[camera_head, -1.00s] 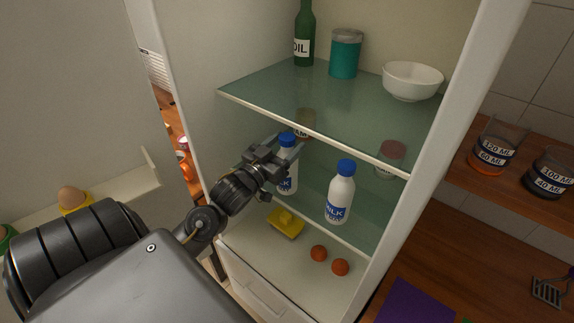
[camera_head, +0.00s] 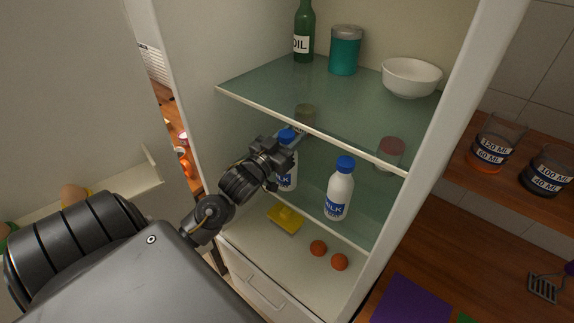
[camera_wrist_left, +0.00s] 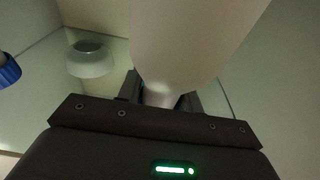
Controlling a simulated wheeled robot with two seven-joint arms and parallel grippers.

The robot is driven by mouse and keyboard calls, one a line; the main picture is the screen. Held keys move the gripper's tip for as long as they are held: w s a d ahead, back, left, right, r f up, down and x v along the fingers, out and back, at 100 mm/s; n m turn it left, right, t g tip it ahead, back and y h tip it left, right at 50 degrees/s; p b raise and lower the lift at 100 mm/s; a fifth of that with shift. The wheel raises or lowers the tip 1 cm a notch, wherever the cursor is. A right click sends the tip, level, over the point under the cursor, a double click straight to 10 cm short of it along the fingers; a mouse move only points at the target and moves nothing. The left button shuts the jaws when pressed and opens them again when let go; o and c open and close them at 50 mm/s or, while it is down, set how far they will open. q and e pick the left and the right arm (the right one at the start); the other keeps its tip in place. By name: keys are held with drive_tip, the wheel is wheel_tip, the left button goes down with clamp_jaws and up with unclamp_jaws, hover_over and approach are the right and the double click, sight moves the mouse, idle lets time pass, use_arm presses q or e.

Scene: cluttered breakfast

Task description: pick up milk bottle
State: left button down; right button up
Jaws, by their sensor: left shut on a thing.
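Two white milk bottles with blue caps and blue labels stand in the fridge's middle space. My left gripper (camera_head: 290,143) is shut on the left milk bottle (camera_head: 287,178) near its neck, partly covering it. The bottle is upright, and I cannot tell whether it is clear of the shelf. In the left wrist view the held bottle (camera_wrist_left: 195,40) fills the upper middle, with its narrower part between the fingers. The other milk bottle (camera_head: 339,195) stands upright to the right, apart from the gripper; a blue cap (camera_wrist_left: 8,70) shows at the wrist view's left edge. My right gripper is out of view.
A glass shelf (camera_head: 250,90) lies just above the gripper and carries an oil bottle (camera_head: 304,35), a teal tin (camera_head: 345,52) and a white bowl (camera_head: 411,78). Jars (camera_head: 391,153) stand behind the bottles. Below are a yellow item (camera_head: 285,219) and two reddish balls (camera_head: 318,248).

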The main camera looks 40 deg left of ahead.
sight(287, 133)
use_arm(q)
drive_tip(key=shift+r, duration=0.2)
drive_tip(key=shift+r+b, duration=0.4)
drive_tip(key=shift+r, duration=1.1)
drive_tip(key=shift+s+b, duration=0.3)
drive_tip(key=shift+s, duration=0.5)
drive_tip(key=s+p, duration=0.7)
drive_tip(key=s, duration=0.9)
drive_tip(key=shift+s+d+r, duration=0.15)
drive_tip(key=shift+s, duration=0.05)
